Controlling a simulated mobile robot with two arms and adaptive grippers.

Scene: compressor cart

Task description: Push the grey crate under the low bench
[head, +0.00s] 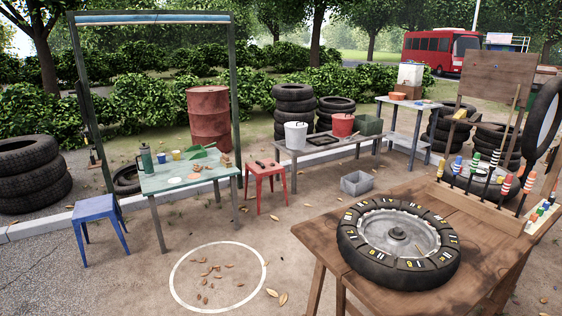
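The grey crate (357,187) is a small open-topped box. It sits upright on the dirt ground right of centre in the head view, in front of the low bench (303,154) and apart from it. The bench is a long grey plank on legs, with open space beneath. Neither of my grippers shows in this view.
A red stool (264,172) and a green table (183,183) stand left of the crate. A wooden table (440,207) with a tyre game (398,240) fills the near right.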

